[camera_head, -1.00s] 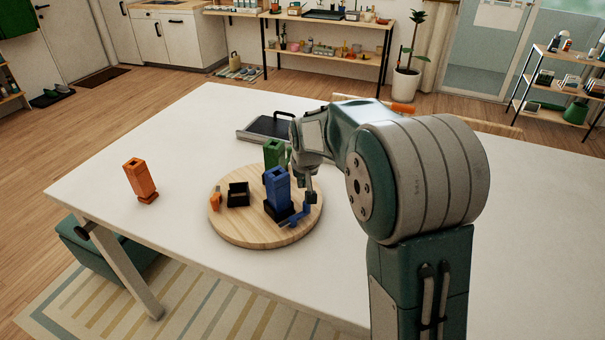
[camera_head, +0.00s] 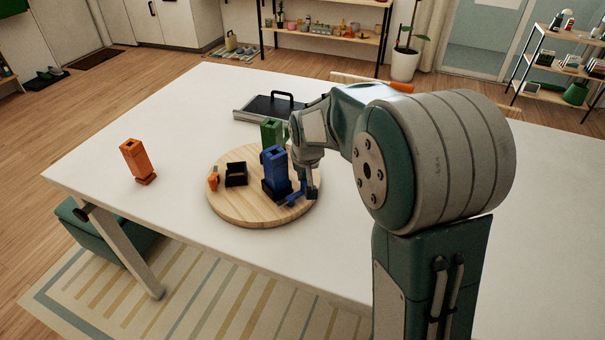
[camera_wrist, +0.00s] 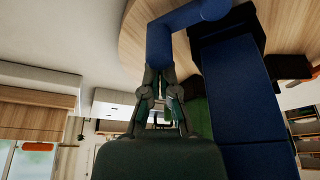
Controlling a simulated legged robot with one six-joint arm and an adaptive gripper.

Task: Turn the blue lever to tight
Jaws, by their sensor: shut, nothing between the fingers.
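A blue tower (camera_head: 275,168) stands upright in a black base on a round wooden board (camera_head: 240,212). The blue lever (camera_head: 293,200) sticks out low at its front right. My gripper (camera_head: 311,194) is beside the lever's right end, pointing down. In the wrist view the blue lever (camera_wrist: 180,25) bends from the tower base towards my gripper (camera_wrist: 164,78), and the blue tower (camera_wrist: 245,100) fills the right side. My fingers are shut and empty, close against the lever's end; whether they touch it I cannot tell.
A green tower (camera_head: 271,133) stands behind the blue one. An empty black holder (camera_head: 236,174) and a small orange lever (camera_head: 213,181) are on the board's left. An orange tower (camera_head: 137,160) stands on the white table (camera_head: 190,120). A black tray (camera_head: 272,106) lies behind.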

